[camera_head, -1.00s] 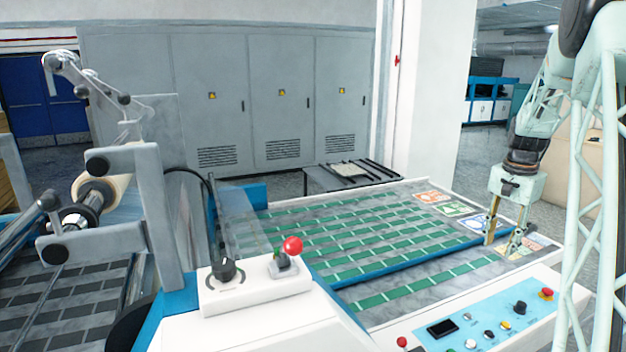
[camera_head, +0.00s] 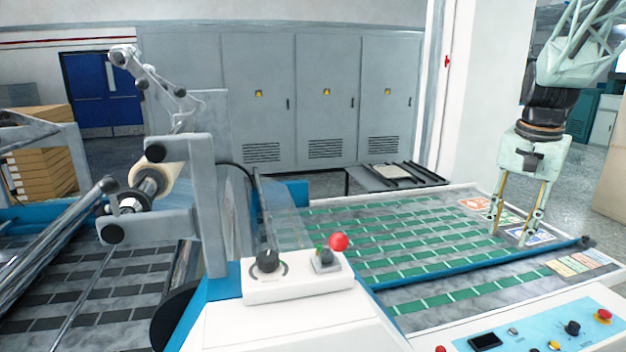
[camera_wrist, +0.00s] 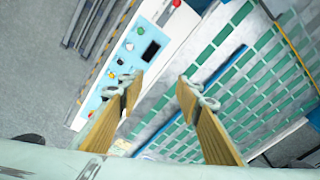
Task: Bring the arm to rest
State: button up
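My gripper (camera_head: 509,237) hangs from the arm at the right of the head view, fingers pointing down, over the far right part of the machine bed (camera_head: 425,318). Its two tan fingers are spread apart with nothing between them. The wrist view also shows my gripper (camera_wrist: 160,92) open, with an empty gap between the fingertips. In the head view the fingertips appear close to the coloured cards (camera_head: 473,203) at the bed's right end; I cannot tell whether they touch anything.
A blue bar (camera_head: 480,258) crosses the bed. A control panel (camera_head: 545,335) with buttons lies in front. Rollers and a film roll (camera_head: 165,180) stand at left, with a red-knobbed control box (camera_head: 298,280) nearer. A low table (camera_head: 395,177) stands behind the bed, before grey cabinets (camera_head: 310,100).

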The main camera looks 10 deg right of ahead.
jog(key=s+a+r+n+t, duration=0.1)
jog(key=s+a+r+n, duration=0.2)
jog(key=s+a, duration=0.55)
jog(key=s+a+r+n, duration=0.25)
jog(key=s+a, duration=0.25)
jog(key=a, duration=0.7)
jog(key=s+a+f+n+b, duration=0.1)
jog(key=s+a+n, duration=0.1)
jog(key=s+a, duration=0.4)
jog(key=s+a+f+n+t+b, duration=0.1)
jog(key=s+a, duration=0.5)
jog(key=s, duration=0.8)
jog(key=shift+s+a+f+n+t+y, duration=0.15)
jog(key=shift+s+f+n+t+y, duration=0.2)
jog(key=shift+f+n, duration=0.5)
jog(key=shift+w+r, duration=0.15)
jog(key=shift+r, duration=0.05)
